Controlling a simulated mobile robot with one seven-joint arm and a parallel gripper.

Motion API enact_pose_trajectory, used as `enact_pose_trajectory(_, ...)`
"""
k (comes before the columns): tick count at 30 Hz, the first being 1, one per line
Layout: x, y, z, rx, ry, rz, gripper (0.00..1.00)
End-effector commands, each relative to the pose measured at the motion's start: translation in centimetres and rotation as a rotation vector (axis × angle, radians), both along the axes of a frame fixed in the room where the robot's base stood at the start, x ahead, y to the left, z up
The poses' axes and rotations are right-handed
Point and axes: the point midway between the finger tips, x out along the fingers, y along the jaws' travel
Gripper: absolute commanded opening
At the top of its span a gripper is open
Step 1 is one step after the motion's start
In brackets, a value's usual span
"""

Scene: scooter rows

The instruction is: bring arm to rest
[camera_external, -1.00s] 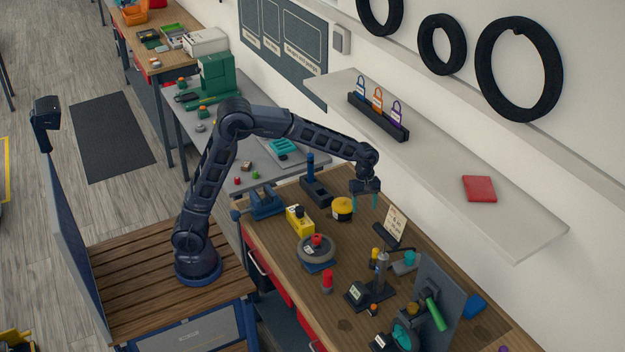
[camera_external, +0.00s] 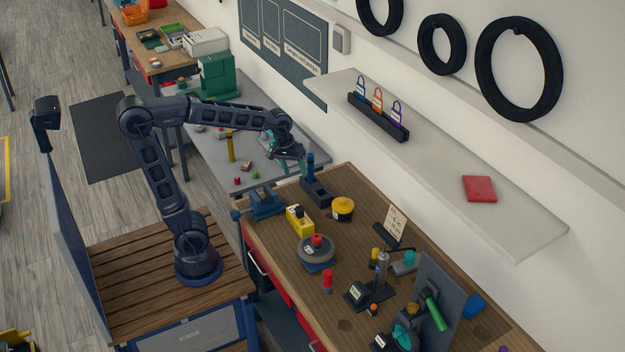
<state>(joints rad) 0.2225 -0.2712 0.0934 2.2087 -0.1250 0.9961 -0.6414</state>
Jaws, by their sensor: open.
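My arm rises from the slatted wooden top of my base, bends at a high elbow and reaches right, above the grey bench. My gripper (camera_external: 298,165) hangs at its end, just left of and near the upright blue post of a dark stand (camera_external: 314,185). I cannot tell whether it touches the post. The gripper is open and I see nothing held between its fingers.
The wooden workbench (camera_external: 340,285) holds a yellow block (camera_external: 299,220), a yellow-topped round tin (camera_external: 343,208), a wheel (camera_external: 317,249) and several tools. The grey bench (camera_external: 205,140) bears a green machine (camera_external: 216,80). A wall shelf (camera_external: 450,165) overhangs at right.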

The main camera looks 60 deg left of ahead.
Motion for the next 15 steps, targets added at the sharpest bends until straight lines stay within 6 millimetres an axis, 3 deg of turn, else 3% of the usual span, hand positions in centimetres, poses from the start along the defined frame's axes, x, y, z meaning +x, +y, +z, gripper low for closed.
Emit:
enact_pose_trajectory(6,-5.6,2.8,0.5,0.067,-0.089,-0.15,0.61)
enact_pose_trajectory(15,-12.8,5.7,-0.4,0.193,-0.192,-0.355,0.61)
